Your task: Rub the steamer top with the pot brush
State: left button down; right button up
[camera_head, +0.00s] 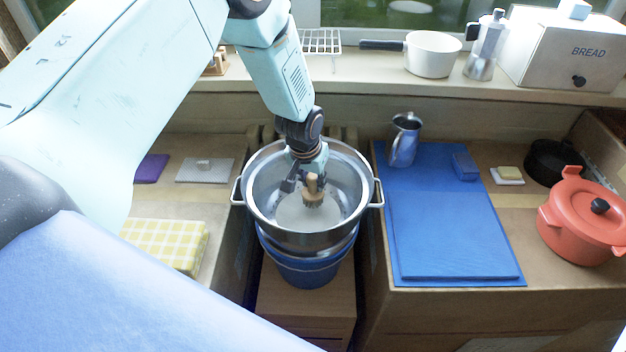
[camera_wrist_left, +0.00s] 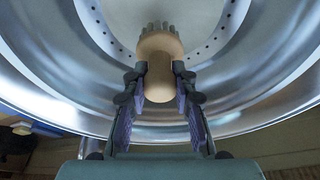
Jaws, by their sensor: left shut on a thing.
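The steamer top (camera_head: 350,172) is a wide metal bowl with two side handles, sitting on a blue pot (camera_head: 308,268) in the middle of the head view. Its inside, with a ring of small holes around a pale middle, fills the left wrist view (camera_wrist_left: 80,90). My left gripper (camera_head: 305,182) reaches down into it, shut on the pot brush (camera_head: 314,196). The brush's rounded wooden handle (camera_wrist_left: 159,70) is between the fingers, bristles pointing away towards the steamer's floor. I cannot tell whether the bristles touch it. My right gripper is not in view.
A blue mat (camera_head: 450,230) with a metal jug (camera_head: 404,140) and a red lidded pot (camera_head: 585,222) are on the right. A yellow checked cloth (camera_head: 165,243) lies left. The sill behind holds a white saucepan (camera_head: 432,55) and a bread box (camera_head: 565,50).

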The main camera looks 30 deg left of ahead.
pick_arm(q)
jog(key=shift+r+p, duration=0.35)
jog(key=shift+r, duration=0.3)
jog(key=shift+w+r+p, duration=0.25)
jog(key=shift+r+p, duration=0.6)
jog(key=shift+p, duration=0.1)
jog(key=shift+p+v, duration=0.55)
jog(key=shift+v, duration=0.3)
jog(key=shift+r, duration=0.3)
jog(key=shift+w+f, duration=0.2)
jog(key=shift+f, duration=0.05)
